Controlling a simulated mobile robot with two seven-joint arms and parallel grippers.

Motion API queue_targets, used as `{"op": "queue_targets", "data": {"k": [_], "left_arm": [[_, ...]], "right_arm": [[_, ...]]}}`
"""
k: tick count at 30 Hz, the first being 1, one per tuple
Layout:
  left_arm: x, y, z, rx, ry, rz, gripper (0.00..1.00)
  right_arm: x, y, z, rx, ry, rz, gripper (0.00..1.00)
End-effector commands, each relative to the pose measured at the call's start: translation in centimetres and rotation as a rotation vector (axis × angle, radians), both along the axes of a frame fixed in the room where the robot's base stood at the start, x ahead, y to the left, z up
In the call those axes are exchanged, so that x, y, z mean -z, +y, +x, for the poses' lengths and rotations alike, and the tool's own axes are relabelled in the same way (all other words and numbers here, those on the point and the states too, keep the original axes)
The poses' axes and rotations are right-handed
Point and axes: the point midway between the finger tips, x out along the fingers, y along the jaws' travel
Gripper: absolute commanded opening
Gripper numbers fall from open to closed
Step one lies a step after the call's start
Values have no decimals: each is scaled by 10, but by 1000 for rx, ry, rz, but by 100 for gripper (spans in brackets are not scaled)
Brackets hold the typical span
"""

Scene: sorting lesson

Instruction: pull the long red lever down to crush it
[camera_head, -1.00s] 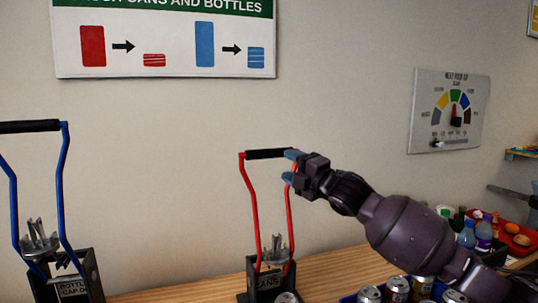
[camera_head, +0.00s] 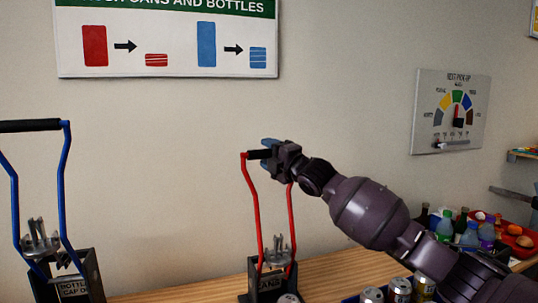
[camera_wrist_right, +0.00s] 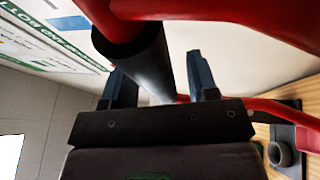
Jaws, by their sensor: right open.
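The long red lever (camera_head: 252,203) stands upright on the can crusher (camera_head: 267,278), with a black crossbar handle (camera_head: 258,154) at its top. A can's top shows at the crusher's foot. My right gripper (camera_head: 270,145) is at the handle, over its right part. In the right wrist view the handle (camera_wrist_right: 143,60) runs between the two blue-grey fingers of the gripper (camera_wrist_right: 160,85), which are apart. I cannot tell whether a finger touches the handle. My left gripper is not in view.
A blue-levered bottle crusher (camera_head: 64,180) stands at the left. Several cans (camera_head: 399,288) stand in a blue tray at the front right. Bottles and a red tray (camera_head: 515,243) with food lie behind them. A poster (camera_head: 165,40) and a dial board (camera_head: 451,112) hang on the wall.

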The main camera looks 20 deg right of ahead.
Motion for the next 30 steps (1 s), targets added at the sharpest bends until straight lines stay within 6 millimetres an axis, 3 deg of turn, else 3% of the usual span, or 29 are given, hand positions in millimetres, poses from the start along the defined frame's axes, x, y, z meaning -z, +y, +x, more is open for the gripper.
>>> {"op": "queue_targets", "data": {"k": [1, 12, 23, 30], "left_arm": [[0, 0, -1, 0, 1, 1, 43], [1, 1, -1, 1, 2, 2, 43], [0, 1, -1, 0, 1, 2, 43], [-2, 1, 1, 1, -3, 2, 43]], "right_arm": [[0, 0, 0, 0, 0, 0, 54], [0, 0, 0, 0, 1, 0, 0], [2, -1, -3, 1, -5, -1, 0], [2, -1, -23, 0, -58, 2, 0]]}}
